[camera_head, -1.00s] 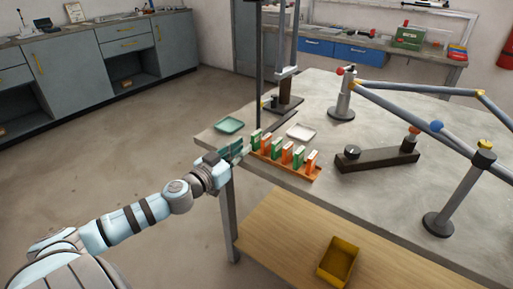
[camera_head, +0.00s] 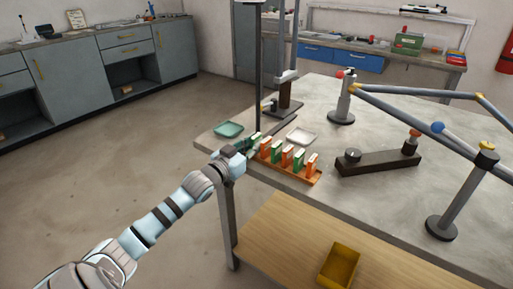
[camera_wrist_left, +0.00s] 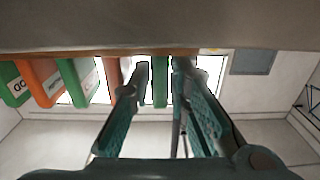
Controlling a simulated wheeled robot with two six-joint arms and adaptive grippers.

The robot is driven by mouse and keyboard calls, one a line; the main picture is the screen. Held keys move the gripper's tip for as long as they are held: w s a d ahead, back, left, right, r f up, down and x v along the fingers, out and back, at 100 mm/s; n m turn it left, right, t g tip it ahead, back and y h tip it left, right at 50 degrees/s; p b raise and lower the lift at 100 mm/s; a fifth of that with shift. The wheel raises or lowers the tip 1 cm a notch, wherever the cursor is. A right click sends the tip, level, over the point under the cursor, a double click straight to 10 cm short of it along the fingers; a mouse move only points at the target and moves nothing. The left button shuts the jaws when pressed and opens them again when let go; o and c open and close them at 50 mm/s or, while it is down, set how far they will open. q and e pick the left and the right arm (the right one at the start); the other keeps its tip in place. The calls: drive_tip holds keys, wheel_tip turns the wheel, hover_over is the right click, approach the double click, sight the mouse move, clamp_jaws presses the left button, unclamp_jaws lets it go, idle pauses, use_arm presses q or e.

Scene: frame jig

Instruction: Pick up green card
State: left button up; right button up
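A row of orange and green cards stands upright in an orange rack (camera_head: 291,173) near the table's left edge. The green card (camera_head: 256,138) at the rack's left end is partly hidden by my left gripper (camera_head: 250,148). In the left wrist view, which looks upside down, that green card (camera_wrist_left: 160,84) shows edge-on between the two fingers of the left gripper (camera_wrist_left: 161,75). The fingers are open, with a gap on each side of the card. Other green cards (camera_head: 300,160) and orange cards (camera_head: 312,162) stand further along the rack. My right gripper is not in view.
A green tray (camera_head: 229,129) and a white tray (camera_head: 301,135) lie behind the rack. A dark post stand (camera_head: 284,100) rises behind them. A dark bar fixture (camera_head: 378,157) and a tube frame (camera_head: 420,112) are to the right. A yellow bin (camera_head: 339,266) sits on the lower shelf.

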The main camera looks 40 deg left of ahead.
use_arm(q)
clamp_jaws()
drive_tip(key=shift+r, duration=0.1)
